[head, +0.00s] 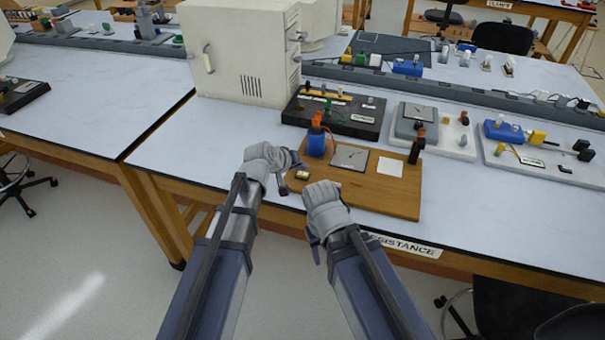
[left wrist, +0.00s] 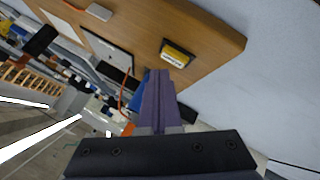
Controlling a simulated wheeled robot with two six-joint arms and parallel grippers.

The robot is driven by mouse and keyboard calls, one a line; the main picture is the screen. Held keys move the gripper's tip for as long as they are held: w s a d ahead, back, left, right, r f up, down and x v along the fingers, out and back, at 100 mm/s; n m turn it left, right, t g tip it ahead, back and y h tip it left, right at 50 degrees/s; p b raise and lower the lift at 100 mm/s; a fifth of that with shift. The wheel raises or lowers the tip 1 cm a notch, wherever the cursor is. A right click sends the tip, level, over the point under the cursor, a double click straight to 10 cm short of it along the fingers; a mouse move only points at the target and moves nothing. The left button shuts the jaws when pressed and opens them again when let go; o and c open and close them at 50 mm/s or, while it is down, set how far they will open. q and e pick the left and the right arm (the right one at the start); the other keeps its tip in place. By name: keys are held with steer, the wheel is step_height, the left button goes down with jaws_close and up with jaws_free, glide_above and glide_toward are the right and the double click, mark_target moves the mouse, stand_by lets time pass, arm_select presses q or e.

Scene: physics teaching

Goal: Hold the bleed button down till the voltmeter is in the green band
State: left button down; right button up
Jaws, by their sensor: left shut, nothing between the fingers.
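A wooden board (head: 375,196) lies on the bench in front of me. At its left front corner sits a small black block with a yellow label, apparently the bleed button (head: 302,175); it also shows in the left wrist view (left wrist: 178,53). The voltmeter (head: 350,157) is a flat pale dial with a dark needle; its green band and reading are too small to tell. A blue capacitor (head: 316,144) stands beside it. My left gripper (head: 298,162) is shut and empty, its tips near the button; I cannot tell if they touch. My right gripper (head: 316,256) hangs by the bench's front edge.
A white cabinet (head: 240,50) stands behind on the left. A black board with wires (head: 335,112) lies behind the wooden board, and grey boards (head: 540,160) lie to the right. A pale card (head: 390,167) and a dark upright post (head: 416,150) are on the wooden board.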

arm_select(q)
steer(key=shift+f+b, duration=0.45)
steer(key=shift+f+b, duration=0.35)
steer(key=shift+b, duration=0.05)
stand_by(0.8)
stand_by(3.2)
steer(key=shift+r+p, duration=0.85)
steer(key=shift+r, duration=0.1)
step_height(320, 180, up, 5)
steer(key=p, duration=0.5)
